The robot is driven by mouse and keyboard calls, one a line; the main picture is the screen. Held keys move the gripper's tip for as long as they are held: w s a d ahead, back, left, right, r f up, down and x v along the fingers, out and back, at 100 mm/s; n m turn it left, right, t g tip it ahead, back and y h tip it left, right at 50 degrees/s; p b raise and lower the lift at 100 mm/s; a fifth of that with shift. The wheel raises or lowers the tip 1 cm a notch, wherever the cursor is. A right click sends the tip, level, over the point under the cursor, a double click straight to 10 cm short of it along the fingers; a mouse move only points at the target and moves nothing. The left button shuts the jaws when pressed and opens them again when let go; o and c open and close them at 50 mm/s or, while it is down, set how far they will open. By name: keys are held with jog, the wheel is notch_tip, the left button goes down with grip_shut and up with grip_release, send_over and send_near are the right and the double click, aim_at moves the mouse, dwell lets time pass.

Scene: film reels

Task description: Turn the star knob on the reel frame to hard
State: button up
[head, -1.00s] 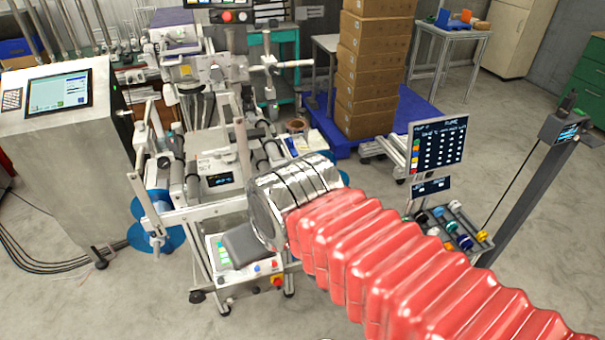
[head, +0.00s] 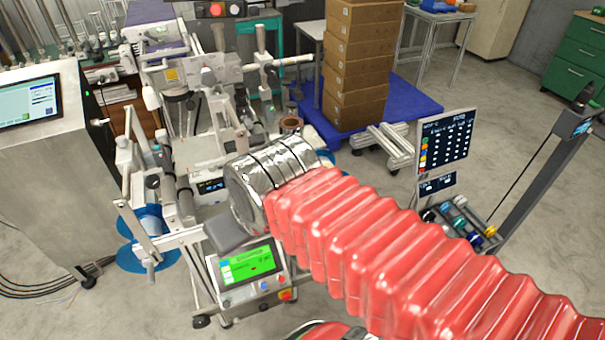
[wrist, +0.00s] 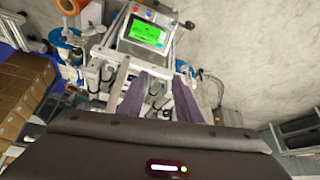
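The reel frame (head: 180,240) is a pale metal stand with posts, rollers and blue discs, left of my arm in the head view. It also shows in the wrist view (wrist: 122,75), beyond my fingers. I cannot pick out the star knob for certain in either view. A control panel (head: 249,264) with a green screen sits low on the stand; it also shows in the wrist view (wrist: 147,32). My gripper (wrist: 160,82) has two dark fingers, apart with nothing seen held between them. In the head view my silver and red arm sleeve hides the fingers; only a dark block shows.
A grey cabinet with a touchscreen (head: 28,108) stands at the left. Stacked cardboard boxes (head: 355,65) rest on a blue pallet (head: 415,105) behind. A dark display (head: 446,142) and a post stand at the right. Cables lie on the floor at left.

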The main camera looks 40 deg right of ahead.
jog(key=shift+w+a, duration=0.1)
jog(key=shift+w, duration=0.25)
jog(key=shift+o, duration=0.2)
